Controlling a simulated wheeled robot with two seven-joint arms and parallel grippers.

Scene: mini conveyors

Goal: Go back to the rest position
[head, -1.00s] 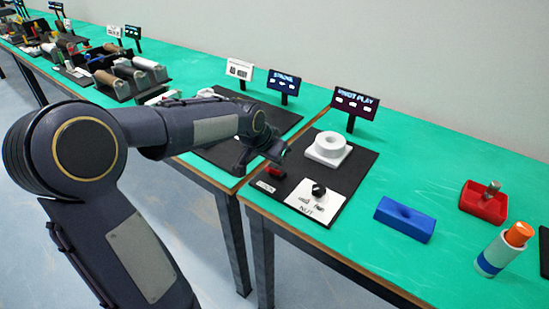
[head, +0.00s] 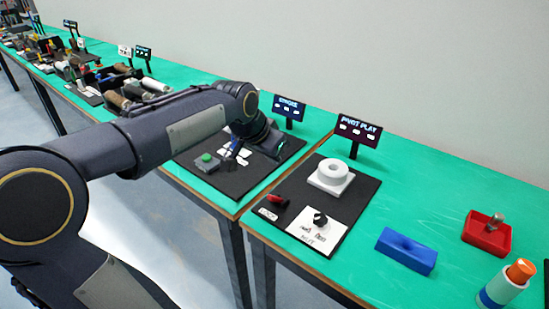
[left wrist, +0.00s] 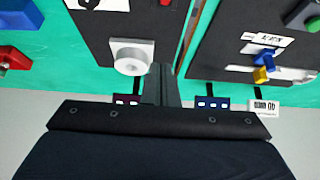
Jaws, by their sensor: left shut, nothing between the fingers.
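My left arm comes in from the left in the head view and bends down over the black mat with the "STROKE" sign (head: 288,108). Its wrist end (head: 264,138) is above the back right part of that mat. In the left wrist view my left gripper (left wrist: 163,75) is shut with nothing in it. It appears near the gap between the two tables, apart from the objects. My right gripper is in neither view.
A white ring block (head: 330,180), red piece (head: 278,201) and black knob (head: 320,219) are on the "PIVOT PLAY" mat (head: 365,192). A green button (head: 207,161) is under the arm. A blue block (head: 405,250), red tray (head: 475,235) and orange-topped cylinder (head: 497,293) stand right.

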